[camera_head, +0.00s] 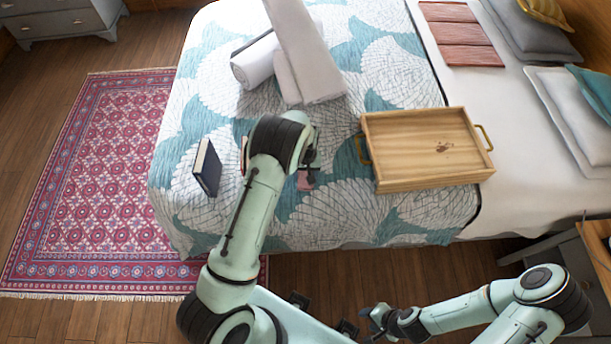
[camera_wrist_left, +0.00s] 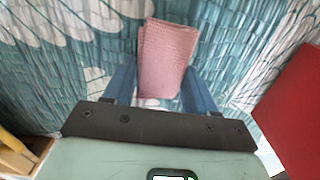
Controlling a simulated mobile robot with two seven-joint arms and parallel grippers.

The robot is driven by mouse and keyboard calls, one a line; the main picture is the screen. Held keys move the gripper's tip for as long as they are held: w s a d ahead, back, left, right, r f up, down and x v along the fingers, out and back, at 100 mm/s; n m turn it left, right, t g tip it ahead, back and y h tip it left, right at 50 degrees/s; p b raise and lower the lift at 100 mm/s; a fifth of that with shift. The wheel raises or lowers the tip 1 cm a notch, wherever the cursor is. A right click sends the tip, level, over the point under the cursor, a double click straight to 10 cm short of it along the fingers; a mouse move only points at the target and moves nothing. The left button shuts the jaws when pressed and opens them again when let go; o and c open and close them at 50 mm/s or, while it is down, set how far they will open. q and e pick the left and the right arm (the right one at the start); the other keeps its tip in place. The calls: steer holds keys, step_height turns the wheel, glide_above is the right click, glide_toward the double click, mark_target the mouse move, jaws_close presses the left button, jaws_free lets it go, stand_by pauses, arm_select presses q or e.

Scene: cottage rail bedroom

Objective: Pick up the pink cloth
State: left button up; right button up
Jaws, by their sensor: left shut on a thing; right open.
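The pink cloth (camera_head: 305,182) is a small folded piece at the bed's near side, partly hidden by my left arm in the head view. In the left wrist view the cloth (camera_wrist_left: 166,58) lies between the two blue fingers of my left gripper (camera_wrist_left: 160,88), which is shut on it. In the head view my left gripper (camera_head: 309,172) is over the patterned quilt; I cannot tell if the cloth is clear of the quilt. My right gripper (camera_head: 375,318) is open, low in front of the bed, away from the cloth.
A wooden tray (camera_head: 420,182) with handles stands right of my left gripper. A dark book (camera_head: 206,168) stands to the left. A red item (camera_wrist_left: 296,115) shows at the wrist view's right. Rolled white towels (camera_head: 255,62) lie farther back. Bare quilt (camera_head: 335,210) lies nearby.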

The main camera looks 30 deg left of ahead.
mark_target(306, 173)
arm_select(q)
step_height(306, 173, up, 20)
steer(key=shift+p, duration=0.45)
steer(key=o, duration=0.5)
steer(key=c, duration=0.4)
